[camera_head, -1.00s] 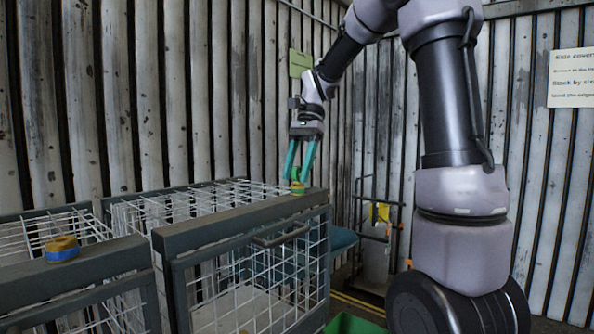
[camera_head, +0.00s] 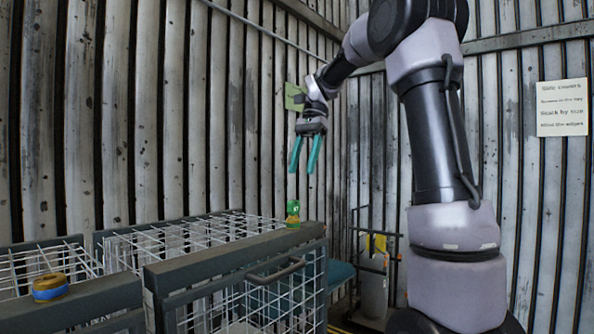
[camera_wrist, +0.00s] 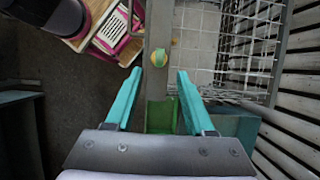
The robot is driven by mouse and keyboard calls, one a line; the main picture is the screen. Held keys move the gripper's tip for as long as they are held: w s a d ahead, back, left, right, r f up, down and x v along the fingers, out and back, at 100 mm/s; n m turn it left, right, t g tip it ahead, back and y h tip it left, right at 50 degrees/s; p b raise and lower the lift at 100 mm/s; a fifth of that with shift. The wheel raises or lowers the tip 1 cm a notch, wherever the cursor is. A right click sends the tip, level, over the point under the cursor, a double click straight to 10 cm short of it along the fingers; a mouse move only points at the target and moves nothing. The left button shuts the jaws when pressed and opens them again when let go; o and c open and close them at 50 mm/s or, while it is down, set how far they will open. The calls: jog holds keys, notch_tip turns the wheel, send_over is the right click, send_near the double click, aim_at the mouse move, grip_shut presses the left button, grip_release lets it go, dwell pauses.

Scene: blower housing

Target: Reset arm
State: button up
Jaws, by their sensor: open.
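My gripper (camera_head: 304,154) is open and empty, with teal fingers pointing down. It is in the air above the right end of the cage's grey top rail (camera_head: 215,261). A small green and yellow object (camera_head: 293,213) stands upright on that rail, below the fingertips and apart from them. In the wrist view my gripper (camera_wrist: 156,82) has its fingers spread. The green and yellow object (camera_wrist: 158,59) shows from above on the rail, beyond the fingertips.
A second wire cage stands at the left, with a yellow and blue ring-shaped object (camera_head: 50,287) on its rail. Corrugated walls rise close behind. A sign (camera_head: 562,107) hangs at the right. A pink-edged cart (camera_wrist: 118,35) shows in the wrist view.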

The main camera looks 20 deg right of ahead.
jog(key=shift+s+d+r, duration=0.1)
jog(key=shift+r, duration=0.1)
jog(key=s+d+f+n+t+h, duration=0.1)
jog(key=s+f+n+t, duration=0.2)
jog(key=s, duration=0.5)
jog(key=s+d+f+n+t, duration=0.1)
jog(key=s+f+n+t, duration=0.2)
jog(key=s+f+t, duration=0.3)
jog(key=s+t, duration=0.1)
jog(key=s, duration=0.1)
jog(key=shift+s+d+f+n+h, duration=0.2)
jog(key=shift+s+d+n+h, duration=0.1)
jog(key=shift+s+h, duration=0.1)
